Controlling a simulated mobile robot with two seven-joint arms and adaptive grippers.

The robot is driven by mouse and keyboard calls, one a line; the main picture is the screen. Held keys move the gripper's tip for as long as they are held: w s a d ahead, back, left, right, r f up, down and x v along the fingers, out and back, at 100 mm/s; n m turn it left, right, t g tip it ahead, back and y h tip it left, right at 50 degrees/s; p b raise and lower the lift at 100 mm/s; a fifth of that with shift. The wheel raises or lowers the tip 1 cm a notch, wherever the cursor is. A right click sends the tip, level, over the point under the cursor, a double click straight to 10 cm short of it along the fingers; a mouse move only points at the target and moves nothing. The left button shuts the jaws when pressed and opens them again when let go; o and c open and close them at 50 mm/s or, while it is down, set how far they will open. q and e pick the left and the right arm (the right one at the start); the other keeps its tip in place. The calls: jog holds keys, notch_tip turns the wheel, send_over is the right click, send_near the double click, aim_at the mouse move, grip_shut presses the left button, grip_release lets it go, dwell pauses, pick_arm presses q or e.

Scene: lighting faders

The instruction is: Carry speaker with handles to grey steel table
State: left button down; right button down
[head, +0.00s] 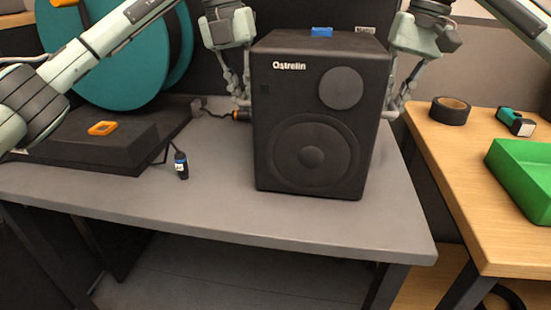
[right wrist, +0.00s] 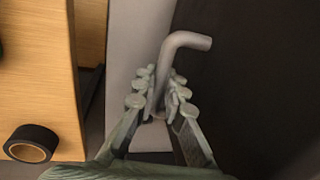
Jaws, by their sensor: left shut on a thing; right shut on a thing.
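The speaker (head: 312,118) is a black box with two round cones and the name "Ostrelin" on its front. It is upright at the right part of the grey steel table (head: 230,215), over its top; whether its base touches the table I cannot tell. My left gripper (head: 242,108) is at its left side, shut on a handle that is mostly hidden in the head view. My right gripper (head: 392,110) is at its right side. In the right wrist view, the right gripper (right wrist: 160,105) is shut around the grey bent handle (right wrist: 185,42) beside the dark speaker side (right wrist: 265,90).
A teal reel (head: 115,60) and a black case (head: 85,145) with an orange piece (head: 102,128) fill the table's left part. A cable connector (head: 181,165) lies near the middle. A wooden table (head: 455,165) at right holds black tape (head: 450,110) and a green tray (head: 525,175).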

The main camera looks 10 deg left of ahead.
pick_arm(q)
jog(key=c, duration=2)
grip_release()
jog(key=shift+a, duration=0.1)
pick_arm(e)
jog(key=c, duration=1.9)
grip_release()
jog(key=shift+c, duration=0.2)
pick_arm(q)
jog(key=o, duration=0.4)
jog(key=shift+s, duration=0.1)
pick_arm(e)
jog(key=o, duration=0.3)
jog(key=shift+s, duration=0.1)
jog(key=shift+o, duration=0.2)
jog(key=shift+r, duration=0.2)
pick_arm(q)
notch_tip(320, 180, up, 8)
jog(key=a, duration=0.1)
jog(key=shift+a, duration=0.15)
pick_arm(e)
notch_tip(320, 180, up, 12)
jog(key=d, duration=0.2)
jog(key=shift+f, duration=0.25)
pick_arm(q)
jog(key=shift+f, duration=0.1)
pick_arm(e)
jog(key=shift+d+f, duration=0.1)
